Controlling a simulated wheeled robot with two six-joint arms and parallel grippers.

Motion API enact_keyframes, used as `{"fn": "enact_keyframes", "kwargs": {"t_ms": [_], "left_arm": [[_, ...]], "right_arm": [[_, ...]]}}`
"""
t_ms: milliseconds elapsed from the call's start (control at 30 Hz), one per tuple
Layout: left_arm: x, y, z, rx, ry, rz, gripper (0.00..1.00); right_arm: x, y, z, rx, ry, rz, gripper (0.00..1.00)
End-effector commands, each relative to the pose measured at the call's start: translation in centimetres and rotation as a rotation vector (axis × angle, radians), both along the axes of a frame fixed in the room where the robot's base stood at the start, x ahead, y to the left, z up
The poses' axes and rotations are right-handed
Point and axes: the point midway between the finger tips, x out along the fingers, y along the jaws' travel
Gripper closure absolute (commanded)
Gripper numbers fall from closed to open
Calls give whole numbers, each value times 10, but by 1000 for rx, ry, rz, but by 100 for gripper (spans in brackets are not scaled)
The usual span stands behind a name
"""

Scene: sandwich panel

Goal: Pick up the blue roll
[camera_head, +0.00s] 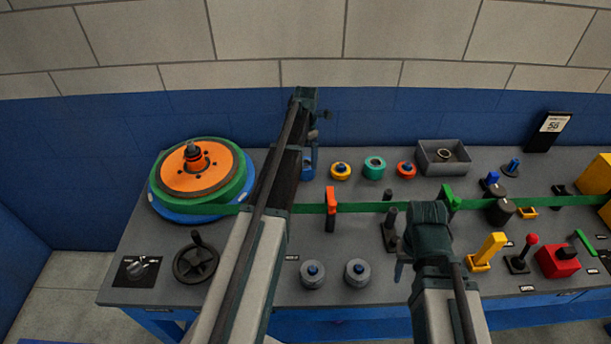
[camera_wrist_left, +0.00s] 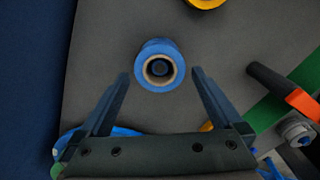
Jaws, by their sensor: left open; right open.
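The blue roll (camera_head: 308,168) stands on the back part of the grey table, partly hidden behind my left arm in the head view. In the left wrist view, the blue roll (camera_wrist_left: 160,47) shows its open end with a tan core. My left gripper (camera_wrist_left: 161,76) is open, with its two fingertips on either side of the roll's lower part in that view. I cannot tell whether the fingers touch it. In the head view, my left gripper (camera_head: 314,137) is above the roll. My right gripper (camera_head: 402,271) is open and empty over the front of the table.
Yellow (camera_head: 341,171), teal (camera_head: 375,165) and red-orange (camera_head: 406,170) rolls stand in a row to the right. A green strip (camera_head: 365,208) runs across the table from an orange-and-green reel (camera_head: 241,178). A grey bin (camera_head: 430,165) sits at the back.

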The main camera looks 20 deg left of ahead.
Motion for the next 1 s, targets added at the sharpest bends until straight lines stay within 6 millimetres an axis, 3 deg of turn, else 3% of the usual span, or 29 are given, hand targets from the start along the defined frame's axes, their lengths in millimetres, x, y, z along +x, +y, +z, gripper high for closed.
{"fn": "enact_keyframes", "kwargs": {"t_ms": [267,700,967,1000], "left_arm": [[0,0,-6,0,0,0,0],[-1,1,-53,0,0,0,0],[-1,1,-52,0,0,0,0],[-1,1,-52,0,0,0,5]], "right_arm": [[0,0,-6,0,0,0,50],[0,0,-53,0,0,0,50],[0,0,-52,0,0,0,50],[0,0,-52,0,0,0,50]]}}
